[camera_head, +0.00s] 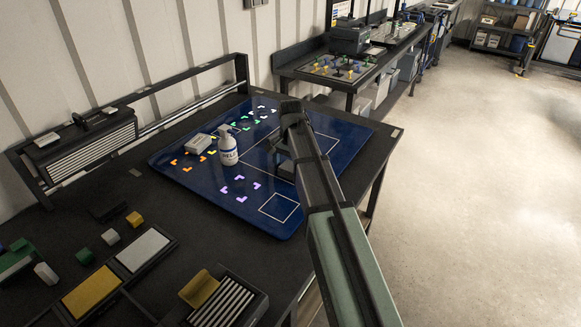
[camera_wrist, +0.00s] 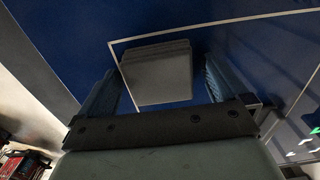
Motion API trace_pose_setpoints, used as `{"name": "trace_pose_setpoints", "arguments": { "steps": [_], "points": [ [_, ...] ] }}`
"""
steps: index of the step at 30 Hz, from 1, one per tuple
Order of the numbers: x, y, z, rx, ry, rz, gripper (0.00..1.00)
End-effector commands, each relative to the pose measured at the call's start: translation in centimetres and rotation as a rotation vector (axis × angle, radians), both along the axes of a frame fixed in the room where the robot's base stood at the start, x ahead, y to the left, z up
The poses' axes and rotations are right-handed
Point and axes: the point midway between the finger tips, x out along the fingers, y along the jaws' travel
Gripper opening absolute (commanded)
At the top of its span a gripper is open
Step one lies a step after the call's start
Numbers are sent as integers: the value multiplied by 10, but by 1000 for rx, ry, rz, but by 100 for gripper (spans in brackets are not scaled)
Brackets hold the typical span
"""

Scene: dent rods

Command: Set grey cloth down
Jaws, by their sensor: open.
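The grey cloth (camera_wrist: 157,78) is a folded, layered stack in the wrist view. It appears to lie flat on the blue mat (camera_wrist: 70,30), within a white outlined area (camera_wrist: 200,25) and close to one of its corners. My gripper (camera_wrist: 162,68) is open, with one finger on each side of the cloth and a visible gap on both sides. In the head view my gripper (camera_head: 284,165) is low over the middle-right of the mat (camera_head: 350,143). My arm hides most of that spot, and I cannot clearly make out the cloth there.
A white bottle (camera_head: 228,148) and a whitish box (camera_head: 198,144) stand on the mat left of my arm. Coloured corner marks lie around them. Trays and small blocks (camera_head: 84,257) fill the near left of the dark table. The mat's front outlined square (camera_head: 279,207) is empty.

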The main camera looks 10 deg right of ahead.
Motion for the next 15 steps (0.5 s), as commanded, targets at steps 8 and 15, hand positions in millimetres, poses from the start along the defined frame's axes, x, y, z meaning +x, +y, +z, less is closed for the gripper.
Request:
{"name": "trace_pose_setpoints", "arguments": {
  "steps": [8, 15],
  "points": [
    [1, 0, 23, 0, -1, 0, 100],
    [1, 0, 64, 0, -1, 0, 100]
  ]
}}
